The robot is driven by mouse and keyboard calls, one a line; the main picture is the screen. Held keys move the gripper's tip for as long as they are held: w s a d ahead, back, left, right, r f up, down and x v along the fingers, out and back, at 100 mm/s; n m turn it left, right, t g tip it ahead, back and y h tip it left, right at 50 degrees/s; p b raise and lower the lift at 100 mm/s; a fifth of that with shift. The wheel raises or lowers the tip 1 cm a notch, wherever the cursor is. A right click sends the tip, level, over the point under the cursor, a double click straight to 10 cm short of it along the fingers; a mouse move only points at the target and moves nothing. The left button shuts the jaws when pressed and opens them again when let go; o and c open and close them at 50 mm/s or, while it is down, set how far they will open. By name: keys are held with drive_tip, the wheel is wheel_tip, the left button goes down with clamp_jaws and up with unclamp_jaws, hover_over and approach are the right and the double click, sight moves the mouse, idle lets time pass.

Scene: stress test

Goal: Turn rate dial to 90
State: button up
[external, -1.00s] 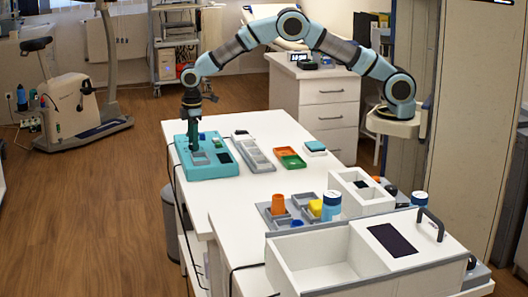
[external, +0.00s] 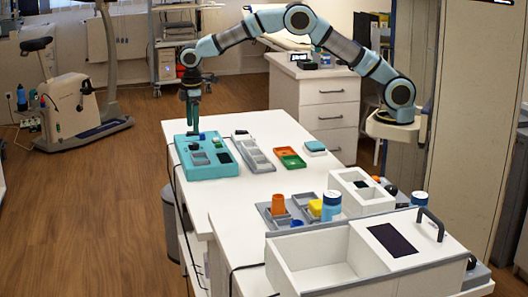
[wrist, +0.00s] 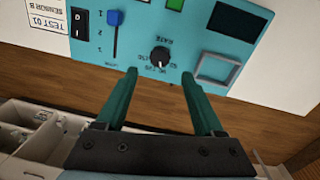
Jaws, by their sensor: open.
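The rate dial (wrist: 160,57) is a small black knob on a teal panel (wrist: 140,75), with "RATE" and a number scale printed around it, upside down in the wrist view. The setting its pointer marks is too small to read surely. My gripper (wrist: 159,74) has two green fingers, spread apart and empty. In the wrist view the dial appears between and just beyond the fingertips, touching neither. In the external view the teal panel (external: 226,170) lies on the white table's far left end. My gripper (external: 193,127) points down over its back part.
Around the dial are a blue slider (wrist: 115,19), a black rocker switch (wrist: 78,22), a green button (wrist: 175,4), a dark screen (wrist: 238,20) and a grey square frame (wrist: 219,68). A grey tray (external: 254,155) and an orange-green tray (external: 290,158) stand to the right.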

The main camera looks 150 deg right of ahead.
drive_tip(key=shift+a+r, duration=0.1)
drive_tip(key=shift+r, duration=2)
drive_tip(key=shift+w, duration=0.1)
